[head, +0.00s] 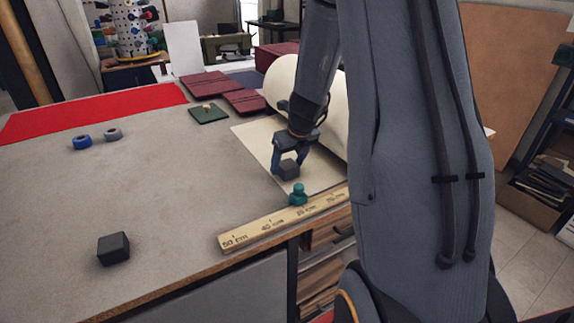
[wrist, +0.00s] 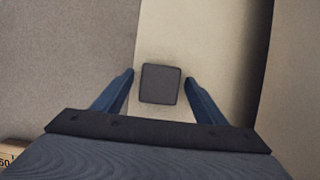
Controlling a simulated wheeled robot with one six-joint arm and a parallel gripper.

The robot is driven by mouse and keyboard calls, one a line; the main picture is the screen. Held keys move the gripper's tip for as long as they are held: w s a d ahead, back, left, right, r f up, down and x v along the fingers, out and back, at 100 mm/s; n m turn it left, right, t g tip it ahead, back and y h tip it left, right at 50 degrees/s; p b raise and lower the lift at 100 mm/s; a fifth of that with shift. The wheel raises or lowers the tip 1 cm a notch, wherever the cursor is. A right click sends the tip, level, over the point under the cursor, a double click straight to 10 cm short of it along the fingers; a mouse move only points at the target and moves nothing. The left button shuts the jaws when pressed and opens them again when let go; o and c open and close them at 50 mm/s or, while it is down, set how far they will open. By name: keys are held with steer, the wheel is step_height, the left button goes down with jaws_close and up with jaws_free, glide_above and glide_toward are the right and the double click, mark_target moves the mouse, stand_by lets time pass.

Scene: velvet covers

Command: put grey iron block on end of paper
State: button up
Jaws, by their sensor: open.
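A grey iron block (head: 289,169) sits on the cream paper (head: 254,139), near the paper's loose end. The paper comes off a large cream roll (head: 335,108) at the right. My gripper (head: 286,160) is open above the paper, with its fingers on either side of the block. In the wrist view the block (wrist: 160,84) lies between the open fingertips, with a gap on each side. The paper (wrist: 190,35) runs beneath it. A second dark block (head: 114,248) sits on the bare table at the front left.
A wooden ruler (head: 262,227) lies along the table's front edge, with a teal knobbed piece (head: 298,195) by it. Blue (head: 82,142) and grey (head: 113,134) rings lie at the left. Maroon covers (head: 208,84) lie behind.

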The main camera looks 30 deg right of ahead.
steer(key=v, duration=1)
steer(key=s+a+n, duration=0.4)
steer(key=a+n, duration=0.1)
steer(key=n, duration=0.4)
steer(key=s+a+f+n+g, duration=0.1)
steer(key=s+a+n, duration=0.4)
steer(key=n, duration=0.4)
steer(key=s+a+f+n+g, duration=0.1)
steer(key=s+a+n, duration=0.4)
steer(key=n, duration=0.4)
steer(key=shift+f, duration=0.15)
steer(key=s+a+n, duration=0.1)
steer(key=n, duration=0.2)
steer(key=s+n, duration=0.2)
steer(key=s+a+f+n, duration=0.1)
steer(key=n, duration=0.2)
steer(key=shift+s+a+n+g, duration=0.3)
steer(key=shift+s+g, duration=0.05)
steer(key=shift+g, duration=0.05)
steer(key=shift+f+b, duration=0.9)
steer(key=shift+f, duration=0.1)
